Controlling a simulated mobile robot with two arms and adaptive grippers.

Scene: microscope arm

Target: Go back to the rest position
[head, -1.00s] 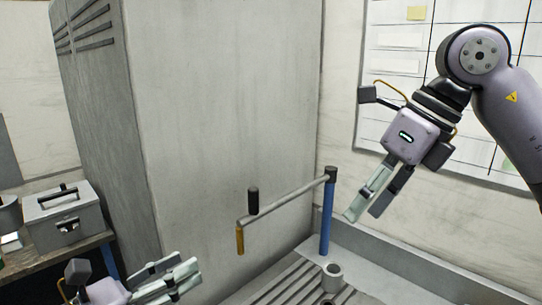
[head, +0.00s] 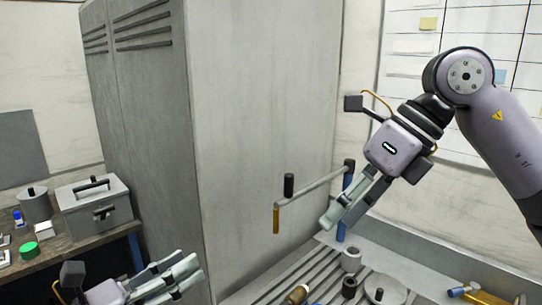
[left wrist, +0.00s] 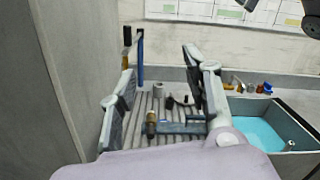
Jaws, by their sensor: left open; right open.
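The microscope arm is a grey bar (head: 312,188) on a blue post, with a black knob (head: 289,185) and an orange-brown handle (head: 276,219) at its free end. It stands over a ribbed grey surface. My right gripper (head: 338,219) is open and empty; its fingers overlap the blue post in the head view, and I cannot tell whether they touch it. My left gripper (head: 190,270) is open and empty at the bottom left, apart from the arm. In the left wrist view the blue post (left wrist: 140,58) shows beyond the open fingers.
A tall grey cabinet (head: 260,120) fills the middle. A bench at left holds a grey toolbox (head: 95,208), a pot (head: 35,204) and a green lid (head: 29,249). Small cylinders (head: 351,259) stand on the ribbed surface. The left wrist view shows a blue basin (left wrist: 260,132) at right.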

